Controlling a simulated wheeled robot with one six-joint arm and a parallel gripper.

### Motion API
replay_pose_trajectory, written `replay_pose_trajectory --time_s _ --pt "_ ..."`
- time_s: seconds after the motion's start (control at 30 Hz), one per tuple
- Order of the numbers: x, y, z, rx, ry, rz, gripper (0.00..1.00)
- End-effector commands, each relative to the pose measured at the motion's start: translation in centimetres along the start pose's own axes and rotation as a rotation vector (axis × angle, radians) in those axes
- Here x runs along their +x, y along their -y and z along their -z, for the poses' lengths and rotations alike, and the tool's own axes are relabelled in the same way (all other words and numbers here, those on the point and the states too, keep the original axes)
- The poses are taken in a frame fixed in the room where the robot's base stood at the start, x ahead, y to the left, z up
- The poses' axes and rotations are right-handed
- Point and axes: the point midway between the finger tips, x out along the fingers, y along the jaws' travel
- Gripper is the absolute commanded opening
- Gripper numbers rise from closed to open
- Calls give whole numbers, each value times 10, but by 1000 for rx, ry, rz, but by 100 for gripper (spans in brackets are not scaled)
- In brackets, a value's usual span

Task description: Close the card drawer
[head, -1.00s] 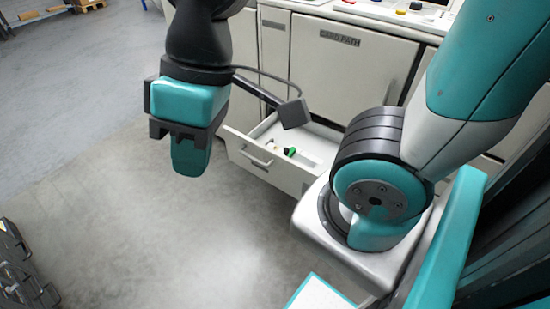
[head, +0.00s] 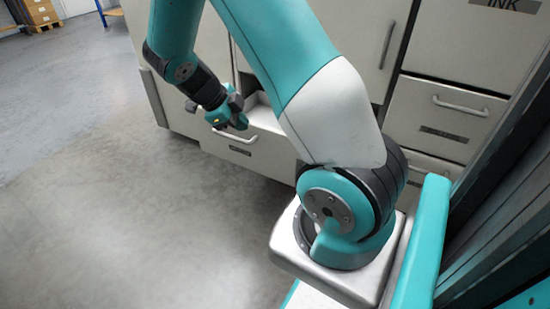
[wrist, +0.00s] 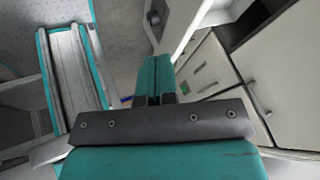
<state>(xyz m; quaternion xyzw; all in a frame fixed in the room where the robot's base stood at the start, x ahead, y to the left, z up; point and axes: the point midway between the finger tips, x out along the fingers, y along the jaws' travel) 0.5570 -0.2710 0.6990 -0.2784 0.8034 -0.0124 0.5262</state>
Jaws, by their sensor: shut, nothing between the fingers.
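The card drawer (head: 243,152) is a pale drawer low in the cabinet row. In the head view it stands partly open, with a strip of its inside showing behind the front. Its bar handle (head: 236,137) and a dark label are on the front. My gripper (head: 236,122) is shut and empty at the top of the drawer front, just above the handle; I cannot tell whether it touches. My arm hides part of the drawer's right side and inside. In the wrist view my shut teal fingers (wrist: 154,78) point away from the camera.
Closed pale drawers (head: 445,118) with bar handles stand at the right, below one labelled INK. Cabinet doors (head: 355,40) rise behind the arm. Grey floor (head: 110,210) in front and to the left is clear. Boxes (head: 40,12) stand far back left.

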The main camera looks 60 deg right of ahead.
Motion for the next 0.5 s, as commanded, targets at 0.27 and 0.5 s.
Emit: replay_pose_trajectory --time_s 0.27,0.5 --pt "42 9 1 206 -71 31 0" --pt "88 8 4 202 -71 28 0"
